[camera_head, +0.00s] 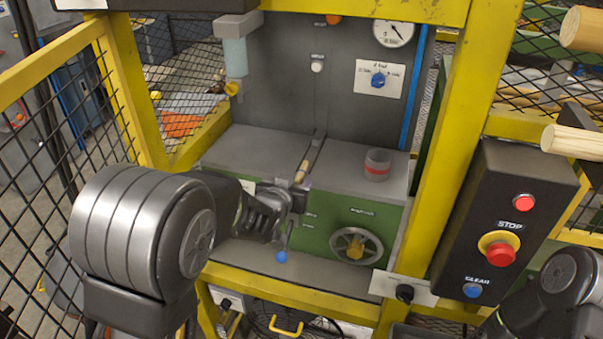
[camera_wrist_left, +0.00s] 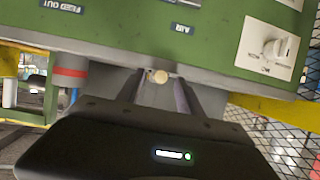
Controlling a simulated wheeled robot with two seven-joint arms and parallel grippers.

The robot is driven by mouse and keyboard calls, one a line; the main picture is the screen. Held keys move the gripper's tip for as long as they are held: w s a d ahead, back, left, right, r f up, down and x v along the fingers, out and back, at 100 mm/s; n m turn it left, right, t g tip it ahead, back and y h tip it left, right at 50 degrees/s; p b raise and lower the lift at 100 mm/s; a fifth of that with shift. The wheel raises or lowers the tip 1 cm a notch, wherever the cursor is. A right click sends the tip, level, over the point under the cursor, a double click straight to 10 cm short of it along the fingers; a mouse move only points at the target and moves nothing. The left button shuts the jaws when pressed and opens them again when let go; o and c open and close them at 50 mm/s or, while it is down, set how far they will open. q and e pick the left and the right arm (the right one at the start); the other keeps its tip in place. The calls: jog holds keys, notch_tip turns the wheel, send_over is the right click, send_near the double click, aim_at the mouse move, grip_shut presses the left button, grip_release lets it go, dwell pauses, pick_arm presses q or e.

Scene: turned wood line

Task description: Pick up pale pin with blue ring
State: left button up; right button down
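A pale wooden pin (camera_head: 302,172) lies in a narrow channel on the grey bench top, its near end toward the front edge. Its round pale end also shows in the left wrist view (camera_wrist_left: 160,76). I cannot make out a blue ring on it. My left gripper (camera_head: 292,194) is at the front edge, just before the pin's near end. In the left wrist view the two dark fingers stand apart on either side of the pin's end, with gaps, so the gripper is open and empty. My right arm shows at the lower right; its gripper is out of view.
A grey cup with a red band (camera_head: 377,165) stands right of the channel. A handwheel (camera_head: 356,248) and a blue-knobbed lever (camera_head: 281,257) sit on the green front. Yellow posts (camera_head: 455,140) frame the opening; a control box (camera_head: 500,225) stands at right.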

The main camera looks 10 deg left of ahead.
pick_arm(q)
grip_shut()
dwell(0.6)
notch_tip(320, 180, up, 10)
jog(key=p, duration=0.1)
dwell(0.4)
dwell(0.5)
